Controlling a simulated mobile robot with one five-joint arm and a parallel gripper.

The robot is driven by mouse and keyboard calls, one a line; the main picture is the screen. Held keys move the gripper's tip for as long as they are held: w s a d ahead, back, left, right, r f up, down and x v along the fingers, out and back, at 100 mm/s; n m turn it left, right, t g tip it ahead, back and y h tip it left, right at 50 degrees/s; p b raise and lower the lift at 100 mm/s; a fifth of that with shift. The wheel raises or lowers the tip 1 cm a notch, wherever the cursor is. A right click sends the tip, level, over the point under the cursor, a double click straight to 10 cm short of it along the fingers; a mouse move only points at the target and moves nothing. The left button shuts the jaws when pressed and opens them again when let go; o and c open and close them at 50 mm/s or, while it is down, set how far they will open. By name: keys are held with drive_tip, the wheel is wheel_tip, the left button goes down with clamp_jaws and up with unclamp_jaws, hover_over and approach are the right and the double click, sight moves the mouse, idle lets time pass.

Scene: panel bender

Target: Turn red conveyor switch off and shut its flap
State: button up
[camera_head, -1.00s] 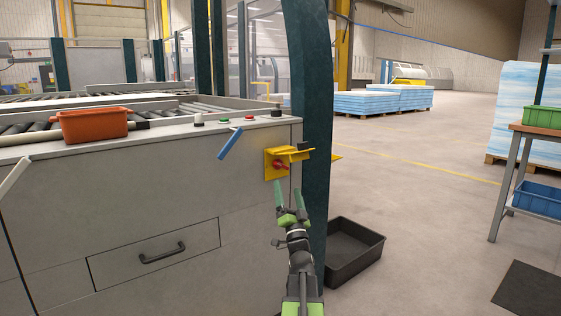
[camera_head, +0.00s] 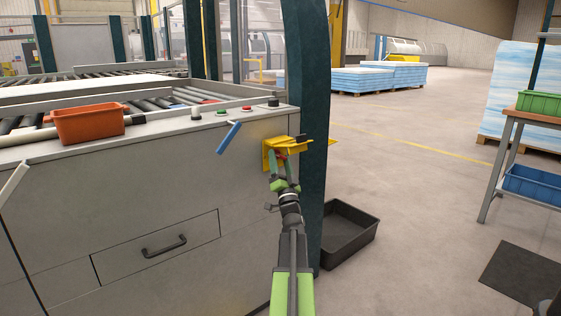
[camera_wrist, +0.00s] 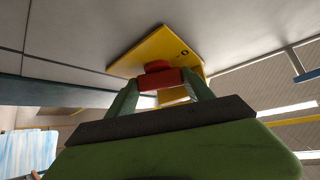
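The red switch (camera_head: 281,156) sits on a yellow plate at the right end of the grey machine front. Its yellow flap (camera_head: 293,144) stands open, sticking out from the panel above the switch. In the wrist view the red switch handle (camera_wrist: 160,78) is in front of the yellow plate (camera_wrist: 140,54). My gripper (camera_head: 283,166) is right at the switch, just below the flap. Its two green fingers are apart, one on each side of the handle; whether they touch it is unclear. The fingers and flap partly hide the switch in the head view.
A dark post (camera_head: 311,200) stands just right of the switch. A blue lever (camera_head: 229,138) sticks out to the left. An orange bin (camera_head: 87,124) and buttons are on the machine top.

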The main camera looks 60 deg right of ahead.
drive_tip(key=c, duration=0.7)
drive_tip(key=shift+s, duration=0.15)
drive_tip(key=shift+c, duration=0.3)
drive_tip(key=shift+d+n, duration=0.1)
drive_tip(key=shift+n, duration=0.2)
drive_tip(key=n+t, duration=0.1)
drive_tip(key=n+t+y+b, duration=0.1)
drive_tip(key=n, duration=0.1)
drive_tip(key=shift+d+f+y, duration=0.15)
drive_tip(key=shift+y, duration=0.15)
drive_tip(key=n+t+y, duration=0.2)
drive_tip(key=n, duration=0.1)
drive_tip(key=n+t+y+b, duration=0.1)
drive_tip(key=n+t+y, duration=0.1)
drive_tip(key=n+y, duration=0.1)
drive_tip(key=shift+d+n+y, duration=0.15)
drive_tip(key=shift+n+y, duration=0.15)
drive_tip(key=shift+n, duration=0.1)
drive_tip(key=shift+n+t+y, duration=0.6)
drive_tip(key=shift+n+y, duration=0.3)
drive_tip(key=shift+n, duration=0.3)
drive_tip(key=shift+n+y, duration=0.3)
drive_tip(key=shift+y, duration=0.2)
